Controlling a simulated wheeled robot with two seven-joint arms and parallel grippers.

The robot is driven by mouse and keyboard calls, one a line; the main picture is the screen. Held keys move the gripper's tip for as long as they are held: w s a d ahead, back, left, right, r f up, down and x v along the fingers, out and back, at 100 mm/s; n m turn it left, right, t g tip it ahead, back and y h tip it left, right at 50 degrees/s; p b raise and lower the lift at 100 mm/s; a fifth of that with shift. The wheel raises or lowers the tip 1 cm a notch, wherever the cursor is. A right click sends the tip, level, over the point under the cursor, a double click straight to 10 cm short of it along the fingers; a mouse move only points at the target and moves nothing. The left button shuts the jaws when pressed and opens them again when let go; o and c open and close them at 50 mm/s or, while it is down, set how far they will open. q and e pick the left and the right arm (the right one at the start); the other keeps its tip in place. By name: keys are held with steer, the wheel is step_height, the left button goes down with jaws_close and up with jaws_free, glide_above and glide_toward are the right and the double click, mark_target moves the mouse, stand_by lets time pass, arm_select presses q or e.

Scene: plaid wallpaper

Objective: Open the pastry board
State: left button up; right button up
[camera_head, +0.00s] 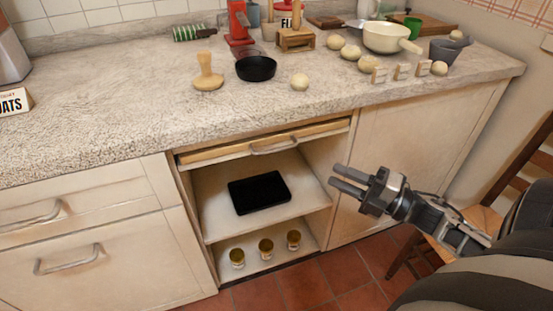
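The pastry board (232,153) is a pale wooden panel with a curved metal handle (274,146). It sits in a slot just under the worktop, above an open cupboard, and looks pushed in. My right gripper (339,179) is to the right of the handle and lower in the picture, in front of the cabinet. Its two dark fingers point left with a gap between them and nothing in it. It is apart from the handle. My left gripper is not in view.
The open cupboard holds a black tray (259,192) on its shelf and three small jars (266,248) below. Drawers (70,258) are at left. The worktop (110,115) carries a black pan (256,68), dough balls and a white pot (390,37). A wooden chair (487,217) stands at right.

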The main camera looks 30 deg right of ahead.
mark_target(277, 150)
steer(key=shift+n+g+y, duration=0.3)
steer(key=shift+n+y, duration=0.1)
steer(key=shift+n, duration=0.2)
steer(key=x, duration=1.5)
steer(key=shift+w+r+p, duration=0.25)
steer(key=shift+r+p, duration=0.15)
jaws_close()
